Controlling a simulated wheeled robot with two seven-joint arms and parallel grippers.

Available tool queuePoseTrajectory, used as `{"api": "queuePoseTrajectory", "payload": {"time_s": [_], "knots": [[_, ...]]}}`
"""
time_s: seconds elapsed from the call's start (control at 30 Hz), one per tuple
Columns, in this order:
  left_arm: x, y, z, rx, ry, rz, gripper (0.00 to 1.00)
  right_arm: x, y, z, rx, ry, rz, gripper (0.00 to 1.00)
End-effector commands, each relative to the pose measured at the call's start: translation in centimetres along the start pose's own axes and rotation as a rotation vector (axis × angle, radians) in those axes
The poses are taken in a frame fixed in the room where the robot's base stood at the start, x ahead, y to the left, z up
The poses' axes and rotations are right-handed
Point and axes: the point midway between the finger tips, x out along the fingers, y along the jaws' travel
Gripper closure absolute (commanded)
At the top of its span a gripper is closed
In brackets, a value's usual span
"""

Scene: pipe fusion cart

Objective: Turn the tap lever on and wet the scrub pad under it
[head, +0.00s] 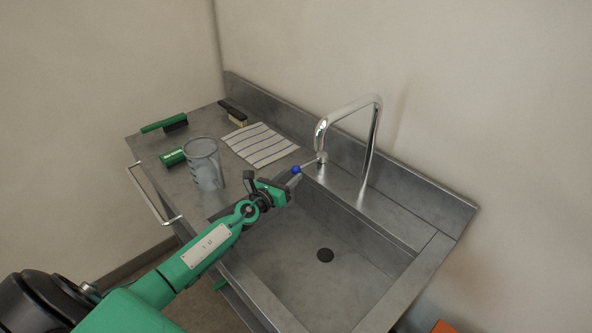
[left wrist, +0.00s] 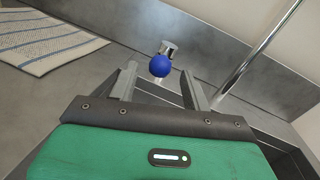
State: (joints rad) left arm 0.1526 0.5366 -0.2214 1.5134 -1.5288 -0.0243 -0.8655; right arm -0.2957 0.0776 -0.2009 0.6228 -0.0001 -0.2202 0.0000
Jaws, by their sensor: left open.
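The tap (head: 366,140) is a chrome bent spout at the back of the steel sink. Its lever (head: 309,164) ends in a blue knob (head: 296,169) and points left. My left gripper (head: 291,180) is open at the knob. In the left wrist view the blue knob (left wrist: 160,65) shows between the two fingertips (left wrist: 160,78), with gaps at both sides. A small green block with a pale label (head: 172,157), perhaps the scrub pad, lies on the counter at the left. No water shows under the spout. My right gripper is not in view.
A clear beaker (head: 205,163) stands left of my left gripper. A striped cloth (head: 260,145) lies behind it. A green-handled brush (head: 165,123) and a dark-handled brush (head: 233,114) lie farther back. The sink basin (head: 310,285) is empty, with a dark drain (head: 325,255).

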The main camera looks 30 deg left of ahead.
Motion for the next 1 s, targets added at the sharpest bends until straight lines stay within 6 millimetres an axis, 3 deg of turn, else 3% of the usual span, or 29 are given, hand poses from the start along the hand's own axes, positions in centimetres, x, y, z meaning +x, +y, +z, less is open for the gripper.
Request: {"api": "queuePoseTrajectory", "payload": {"time_s": [0.3, 0.73, 1.0], "knots": [[3.9, 0.0, -0.1, 0.0, 0.0, 0.0, 0.52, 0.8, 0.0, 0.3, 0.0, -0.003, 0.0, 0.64], [4.6, 0.0, -0.1, 0.0, 0.001, -0.001, 0.52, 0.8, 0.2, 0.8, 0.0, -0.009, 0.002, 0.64], [4.6, 0.0, -0.1, 0.0, 0.001, 0.0, 1.0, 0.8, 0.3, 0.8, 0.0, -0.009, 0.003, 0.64]]}}
